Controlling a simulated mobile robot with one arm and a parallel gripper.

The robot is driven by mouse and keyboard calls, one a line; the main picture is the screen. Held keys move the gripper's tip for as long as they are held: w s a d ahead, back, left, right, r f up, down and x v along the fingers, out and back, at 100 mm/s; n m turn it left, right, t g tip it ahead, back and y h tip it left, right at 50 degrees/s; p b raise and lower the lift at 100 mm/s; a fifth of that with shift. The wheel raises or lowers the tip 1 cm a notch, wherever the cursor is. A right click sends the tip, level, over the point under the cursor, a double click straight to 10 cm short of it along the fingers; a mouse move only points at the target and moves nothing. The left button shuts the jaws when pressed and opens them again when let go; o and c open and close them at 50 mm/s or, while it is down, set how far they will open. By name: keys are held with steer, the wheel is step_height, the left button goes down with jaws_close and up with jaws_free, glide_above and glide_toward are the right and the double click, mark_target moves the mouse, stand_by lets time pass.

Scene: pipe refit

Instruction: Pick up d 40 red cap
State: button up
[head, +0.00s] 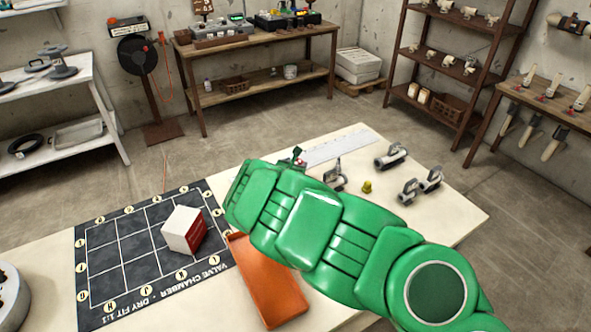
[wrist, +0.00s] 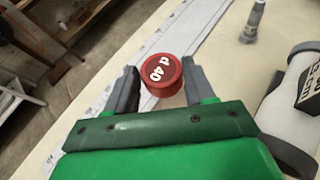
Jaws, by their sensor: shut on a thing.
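The d 40 red cap (wrist: 162,76) is between the two fingers of my gripper (wrist: 160,84) in the wrist view, its "d 40" label facing the camera. The fingers are shut on its sides. In the head view my green arm reaches over the table from the lower right. My gripper (head: 297,160) is at its far end, mostly hidden behind the arm, with a small spot of red there. I cannot tell how high the cap is above the table.
A long white ruled strip (head: 342,147) lies along the table's back edge. Grey-and-white pipe fittings (head: 390,157) and a small yellow piece (head: 367,187) stand to the right. A black grid mat (head: 110,262), a white-and-red box (head: 184,230) and an orange tray (head: 268,285) are left.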

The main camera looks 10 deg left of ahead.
steer(key=s+d+r, duration=0.6)
steer(key=s+r, duration=0.4)
steer(key=s, duration=0.2)
steer(key=shift+s+r, duration=0.35)
stand_by(0.4)
